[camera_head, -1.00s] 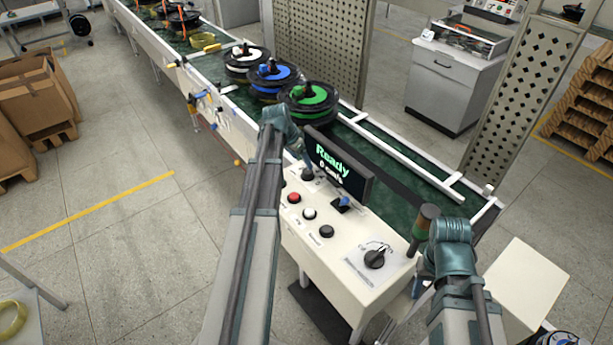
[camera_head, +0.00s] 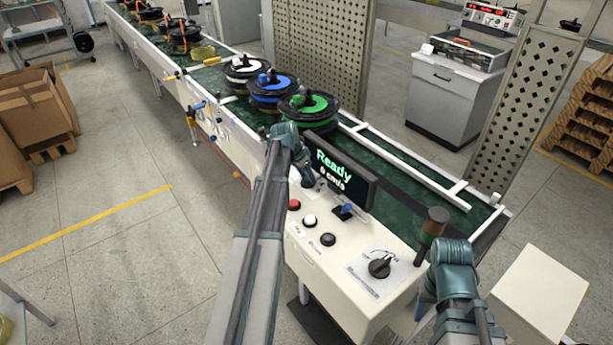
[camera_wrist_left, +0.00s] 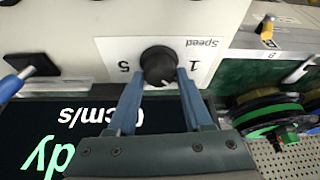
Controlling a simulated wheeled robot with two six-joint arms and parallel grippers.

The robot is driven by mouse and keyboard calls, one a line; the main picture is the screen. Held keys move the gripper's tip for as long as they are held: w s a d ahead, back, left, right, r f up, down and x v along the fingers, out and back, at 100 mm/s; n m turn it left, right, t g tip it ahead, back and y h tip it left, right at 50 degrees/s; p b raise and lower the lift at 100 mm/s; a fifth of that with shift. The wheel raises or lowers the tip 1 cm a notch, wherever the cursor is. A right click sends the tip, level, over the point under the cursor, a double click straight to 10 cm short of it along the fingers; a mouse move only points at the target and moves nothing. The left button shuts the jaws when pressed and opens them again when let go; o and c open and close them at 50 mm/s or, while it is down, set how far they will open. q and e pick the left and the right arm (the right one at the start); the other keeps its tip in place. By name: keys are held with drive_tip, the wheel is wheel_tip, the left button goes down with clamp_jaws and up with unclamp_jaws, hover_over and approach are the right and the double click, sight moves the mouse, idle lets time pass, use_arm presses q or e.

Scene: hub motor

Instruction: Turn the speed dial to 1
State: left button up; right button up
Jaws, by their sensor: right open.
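The speed dial (camera_wrist_left: 160,65) is a round black knob on a white label reading "Speed", with 1 on its right and 5 on its left in the upside-down left wrist view. A pale mark shows at its lower right edge. My left gripper (camera_wrist_left: 160,78) has one blue finger on each side of the dial, and the fingertips appear to press on it. In the head view the left gripper (camera_head: 305,170) is beside the display (camera_head: 342,170), which reads "Ready" and "0 cm/s". My right gripper (camera_head: 422,303) is low at the right, mostly hidden by its own arm, away from the dial.
Red (camera_head: 294,205), white (camera_head: 309,221) and black (camera_head: 328,239) buttons and a larger black rotary switch (camera_head: 379,268) are on the panel. A blue-handled switch (camera_head: 346,209) is below the display. Spools including a green one (camera_head: 310,104) stand on the conveyor (camera_head: 400,168).

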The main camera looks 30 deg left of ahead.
use_arm(q)
clamp_jaws()
drive_tip(key=shift+n, duration=0.3)
drive_tip(key=n+y, duration=0.1)
drive_tip(key=n, duration=0.2)
drive_tip(key=shift+d+y, duration=0.15)
drive_tip(key=shift+y, duration=0.15)
drive_tip(key=shift+d+n+y, duration=0.1)
drive_tip(key=shift+n+y, duration=0.6)
drive_tip(key=shift+n, duration=1.4)
drive_tip(key=o, duration=0.5)
unclamp_jaws()
drive_tip(key=shift+o, duration=0.2)
